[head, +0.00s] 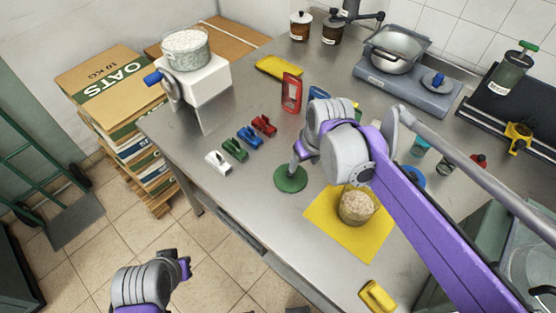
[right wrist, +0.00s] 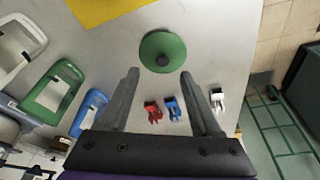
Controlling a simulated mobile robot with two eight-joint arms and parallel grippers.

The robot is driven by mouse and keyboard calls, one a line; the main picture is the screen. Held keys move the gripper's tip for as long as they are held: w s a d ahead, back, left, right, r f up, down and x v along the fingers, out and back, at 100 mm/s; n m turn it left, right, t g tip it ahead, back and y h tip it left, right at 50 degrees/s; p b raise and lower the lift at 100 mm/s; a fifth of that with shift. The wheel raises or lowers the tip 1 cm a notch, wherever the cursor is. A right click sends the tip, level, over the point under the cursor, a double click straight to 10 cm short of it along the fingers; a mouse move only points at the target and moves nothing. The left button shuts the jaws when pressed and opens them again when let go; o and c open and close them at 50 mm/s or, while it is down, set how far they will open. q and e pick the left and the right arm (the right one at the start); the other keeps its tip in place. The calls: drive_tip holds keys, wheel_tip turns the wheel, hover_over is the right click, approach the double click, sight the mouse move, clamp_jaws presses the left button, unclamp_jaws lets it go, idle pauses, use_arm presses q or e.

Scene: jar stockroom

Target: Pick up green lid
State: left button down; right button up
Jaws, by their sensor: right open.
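The green lid (head: 291,178) is a flat round disc with a dark knob. It lies on the steel counter, left of the yellow mat. In the right wrist view the green lid (right wrist: 174,46) is just beyond the fingertips, roughly centred between them. My right gripper (head: 296,161) hovers close above the lid in the head view. Its two fingers (right wrist: 160,74) are apart with nothing between them. I cannot tell whether a fingertip touches the knob. My left gripper (head: 184,268) is low at the bottom left, off the counter, its fingers unclear.
A jar with beige contents (head: 356,206) stands on the yellow mat (head: 335,235). White (head: 217,161), green (head: 235,150), blue (head: 249,137) and red (head: 264,125) clips line up left of the lid. A red frame-shaped item (head: 291,93) stands behind. The counter's front edge is near.

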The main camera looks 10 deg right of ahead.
drive_tip(key=w, duration=0.2)
hover_over(291, 176)
drive_tip(key=s+d, duration=0.1)
wheel_tip(291, 176, down, 5)
drive_tip(key=shift+r+b, duration=0.1)
drive_tip(key=shift+b, duration=0.25)
drive_tip(key=x, duration=0.5)
drive_tip(key=shift+w+a+f, duration=0.2)
drive_tip(key=shift+w+f, duration=0.05)
drive_tip(key=shift+f, duration=0.05)
clamp_jaws()
